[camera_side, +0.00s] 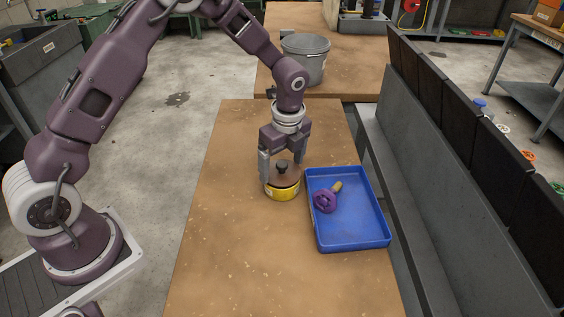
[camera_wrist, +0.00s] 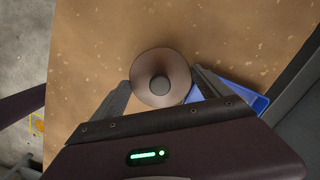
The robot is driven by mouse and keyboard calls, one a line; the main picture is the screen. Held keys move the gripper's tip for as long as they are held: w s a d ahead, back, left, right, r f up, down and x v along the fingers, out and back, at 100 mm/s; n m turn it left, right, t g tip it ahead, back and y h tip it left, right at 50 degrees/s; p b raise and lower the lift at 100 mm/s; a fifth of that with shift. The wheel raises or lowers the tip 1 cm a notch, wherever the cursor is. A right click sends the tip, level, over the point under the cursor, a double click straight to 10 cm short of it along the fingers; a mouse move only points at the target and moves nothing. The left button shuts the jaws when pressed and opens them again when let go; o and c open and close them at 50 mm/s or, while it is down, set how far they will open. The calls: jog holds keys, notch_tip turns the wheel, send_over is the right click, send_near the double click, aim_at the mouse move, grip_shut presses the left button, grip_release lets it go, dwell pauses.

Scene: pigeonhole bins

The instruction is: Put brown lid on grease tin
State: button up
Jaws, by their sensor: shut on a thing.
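The brown lid (camera_side: 283,175) is a round disc with a dark knob on top. It is at the yellow grease tin (camera_side: 284,192), which stands on the brown table left of the blue tray. My gripper (camera_side: 284,172) points down and is shut on the lid, with a finger on each side. In the wrist view the lid (camera_wrist: 161,77) sits between the two fingertips and covers the tin from sight. The lid appears level and directly over the tin; I cannot tell whether it rests fully on the rim.
A blue tray (camera_side: 378,238) just right of the tin holds a purple handwheel-like part (camera_side: 325,201) with a yellowish stem. A grey bucket (camera_side: 306,62) stands on the farther table. Dark bins (camera_side: 425,110) line the right.

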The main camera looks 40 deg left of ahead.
aim_at(285, 166)
jog(key=shift+f, duration=0.55)
jog(key=o, duration=1.4)
jog(key=shift+o, duration=0.6)
jog(key=shift+d+r, duration=0.15)
jog(key=shift+r, duration=1.15)
jog(key=shift+d+r, duration=0.2)
jog(key=shift+r, duration=1.15)
jog(key=shift+d+r, duration=0.15)
jog(key=shift+r, duration=1.15)
